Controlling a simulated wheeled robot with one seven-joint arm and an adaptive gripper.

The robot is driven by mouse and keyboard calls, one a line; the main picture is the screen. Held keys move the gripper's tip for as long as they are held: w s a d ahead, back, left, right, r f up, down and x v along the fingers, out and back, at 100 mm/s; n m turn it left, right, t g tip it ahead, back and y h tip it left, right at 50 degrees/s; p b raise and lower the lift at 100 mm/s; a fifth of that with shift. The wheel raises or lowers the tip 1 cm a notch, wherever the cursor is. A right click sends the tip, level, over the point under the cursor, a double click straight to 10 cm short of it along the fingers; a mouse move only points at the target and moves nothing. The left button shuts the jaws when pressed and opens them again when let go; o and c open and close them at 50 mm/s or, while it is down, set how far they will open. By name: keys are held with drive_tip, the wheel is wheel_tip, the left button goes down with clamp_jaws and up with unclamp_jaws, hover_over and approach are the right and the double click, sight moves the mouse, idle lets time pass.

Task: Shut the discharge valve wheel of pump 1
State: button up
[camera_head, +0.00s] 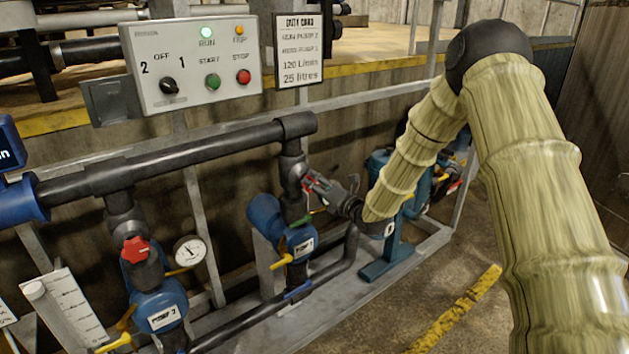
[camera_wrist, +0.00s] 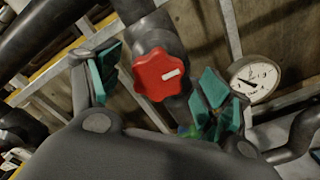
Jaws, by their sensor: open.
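A red lobed valve wheel (camera_wrist: 160,74) with a white mark on its face sits on a dark pipe in the wrist view. My gripper (camera_wrist: 152,88) is open, with a teal-padded finger on each side of the wheel. I cannot tell whether either pad touches it. In the head view my gripper (camera_head: 312,187) is at the riser above the right blue pump (camera_head: 300,240), and little of that wheel shows. Another red wheel (camera_head: 135,249) is on the riser of the left blue pump (camera_head: 159,308). The pump labels are small and hard to read.
A control box (camera_head: 190,65) with a green lamp lit and a duty card (camera_head: 299,50) stand above the black header pipe (camera_head: 180,155). A round gauge (camera_wrist: 253,78) is close to the right finger. Yellow-handled levers (camera_head: 283,261) project below. Floor at lower right is clear.

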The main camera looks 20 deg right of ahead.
drive_tip(key=shift+x, duration=1.15)
drive_tip(key=c, duration=1)
